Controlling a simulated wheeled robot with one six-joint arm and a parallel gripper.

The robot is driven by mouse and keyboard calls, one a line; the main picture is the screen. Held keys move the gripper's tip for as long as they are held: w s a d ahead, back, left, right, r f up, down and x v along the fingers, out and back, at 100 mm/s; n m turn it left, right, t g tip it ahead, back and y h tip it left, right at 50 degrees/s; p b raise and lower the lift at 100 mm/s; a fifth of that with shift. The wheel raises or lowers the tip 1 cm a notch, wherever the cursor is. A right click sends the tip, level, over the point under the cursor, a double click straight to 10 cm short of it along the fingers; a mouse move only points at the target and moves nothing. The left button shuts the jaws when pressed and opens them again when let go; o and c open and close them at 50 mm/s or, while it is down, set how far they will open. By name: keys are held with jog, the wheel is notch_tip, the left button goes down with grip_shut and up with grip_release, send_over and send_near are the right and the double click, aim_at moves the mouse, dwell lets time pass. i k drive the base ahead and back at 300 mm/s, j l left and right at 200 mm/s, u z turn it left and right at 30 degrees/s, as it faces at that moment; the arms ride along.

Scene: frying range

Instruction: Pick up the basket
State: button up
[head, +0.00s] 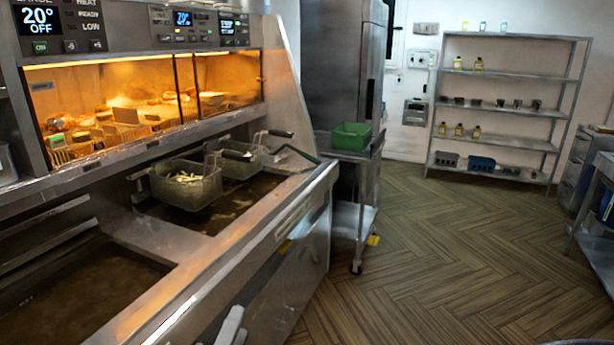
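A wire fry basket (187,190) with pale fries in it hangs over the oil vat (215,215) of the fryer in the head view. A second wire basket (238,162) hangs just behind it and looks empty. Dark handles stick out from both baskets. A green basket-like tub (351,136) stands on a steel cart beyond the fryer's far end. I cannot make out my gripper in this view, and nothing is seen holding either wire basket.
The near vat (85,290) holds dark oil and no basket. A lit food warmer (150,105) rises behind the fryer. The steel cart (365,165) stands past its end. A shelf rack (510,105) lines the back wall. The wooden floor (430,265) on the right is clear.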

aim_at(238, 170)
jog(key=i, duration=1.8)
jog(key=i+u, duration=0.15)
jog(key=i, duration=0.25)
jog(key=i+l+u, duration=0.15)
jog(key=i, duration=0.3)
jog(key=i+l+u, duration=0.2)
jog(key=i, duration=0.2)
jog(key=i+l+u, duration=0.15)
jog(key=i, duration=0.25)
